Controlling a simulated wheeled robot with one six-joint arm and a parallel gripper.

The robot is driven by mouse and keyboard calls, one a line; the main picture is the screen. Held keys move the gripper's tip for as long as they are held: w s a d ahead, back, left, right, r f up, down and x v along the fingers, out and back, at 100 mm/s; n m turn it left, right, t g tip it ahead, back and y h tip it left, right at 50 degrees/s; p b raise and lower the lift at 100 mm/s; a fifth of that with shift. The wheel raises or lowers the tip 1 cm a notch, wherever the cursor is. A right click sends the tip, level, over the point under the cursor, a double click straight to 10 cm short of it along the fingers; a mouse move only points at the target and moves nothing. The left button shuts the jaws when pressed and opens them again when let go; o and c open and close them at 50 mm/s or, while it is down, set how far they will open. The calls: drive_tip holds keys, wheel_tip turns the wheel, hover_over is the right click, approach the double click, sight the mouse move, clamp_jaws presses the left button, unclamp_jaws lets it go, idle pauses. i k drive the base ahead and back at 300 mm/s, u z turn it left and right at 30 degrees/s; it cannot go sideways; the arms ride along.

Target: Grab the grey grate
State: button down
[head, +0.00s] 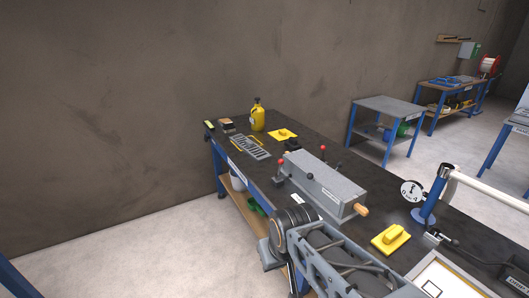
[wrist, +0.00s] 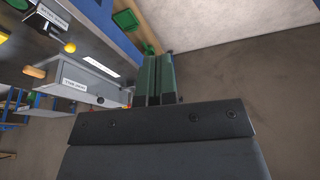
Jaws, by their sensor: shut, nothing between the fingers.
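The grey grate (head: 250,147) lies flat on the dark workbench top (head: 265,173), towards its far left end in the head view. A yellow strip shows along its edge. The grate cannot be made out in the wrist view. My gripper (wrist: 157,58) shows in the wrist view with its dark green fingers together and nothing between them. It is apart from the grate and appears beside the bench's edge. I cannot make out its fingers in the head view.
A yellow bottle (head: 257,115) stands behind the grate, and a yellow piece (head: 283,135) lies to its right. A long grey machine (head: 322,183) with red knobs stands nearer on the bench. A yellow block (head: 390,238) lies nearer still. Bare floor (head: 130,255) lies left of the bench.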

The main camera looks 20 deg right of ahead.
sight(250, 144)
drive_tip(key=z, duration=0.45)
drive_tip(key=k, duration=0.6)
drive_tip(key=u, duration=0.25)
drive_tip(key=i, duration=1.1)
drive_tip(key=u, duration=1.15)
drive_tip(key=i, duration=2.25)
drive_tip(key=z, duration=0.2)
drive_tip(key=i, duration=1.25)
drive_tip(key=z, duration=1.8)
drive_tip(key=i, duration=0.85)
drive_tip(key=z, duration=0.9)
